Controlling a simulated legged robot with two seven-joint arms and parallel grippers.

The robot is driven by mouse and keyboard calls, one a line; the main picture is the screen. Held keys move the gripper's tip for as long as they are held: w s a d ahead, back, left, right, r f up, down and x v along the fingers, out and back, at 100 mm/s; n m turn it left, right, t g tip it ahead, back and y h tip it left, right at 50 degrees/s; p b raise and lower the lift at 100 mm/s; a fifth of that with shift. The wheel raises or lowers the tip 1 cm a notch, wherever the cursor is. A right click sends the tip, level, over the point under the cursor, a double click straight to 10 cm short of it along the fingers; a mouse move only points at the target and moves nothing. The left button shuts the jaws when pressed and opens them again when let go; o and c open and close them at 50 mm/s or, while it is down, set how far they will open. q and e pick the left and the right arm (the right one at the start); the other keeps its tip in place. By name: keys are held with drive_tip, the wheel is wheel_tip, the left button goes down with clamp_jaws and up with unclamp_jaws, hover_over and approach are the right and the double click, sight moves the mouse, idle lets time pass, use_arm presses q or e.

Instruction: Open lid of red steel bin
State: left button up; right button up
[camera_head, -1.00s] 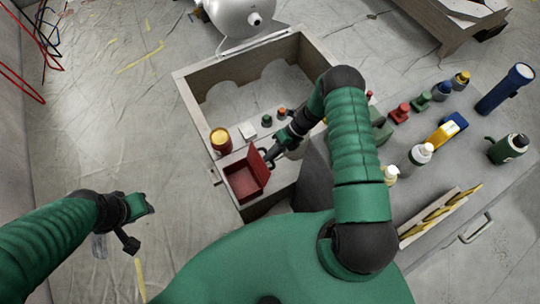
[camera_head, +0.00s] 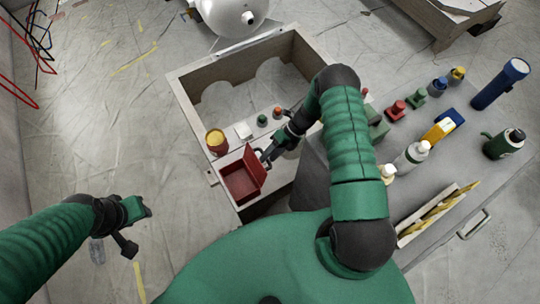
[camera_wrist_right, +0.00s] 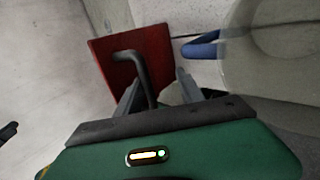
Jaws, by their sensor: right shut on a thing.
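The red steel bin (camera_head: 235,188) sits at the near end of the wooden frame. Its inside shows, and its red lid (camera_head: 254,168) stands raised along its right side. My right gripper (camera_head: 267,155) is at the outer side of the lid. In the right wrist view, its grey fingers close around the black bar handle (camera_wrist_right: 143,72) of the red lid (camera_wrist_right: 108,68). The lid's inner side is hidden there. My left gripper (camera_head: 140,210) hangs over the bare floor at the left, away from the bin; its finger opening is unclear.
A red can with a yellow top (camera_head: 216,142) stands just behind the bin. A white block (camera_head: 243,130) and small knobs are on the same ledge. The grey table (camera_head: 455,175) at the right holds bottles and a blue flashlight (camera_head: 500,84). The floor at the left is mostly clear.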

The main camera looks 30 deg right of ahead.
drive_tip(key=shift+w+d, duration=0.15)
drive_tip(key=shift+d, duration=0.05)
drive_tip(key=p+v, duration=0.3)
drive_tip(key=v, duration=1.3)
drive_tip(key=shift+d+r, duration=0.15)
drive_tip(key=shift+d, duration=0.05)
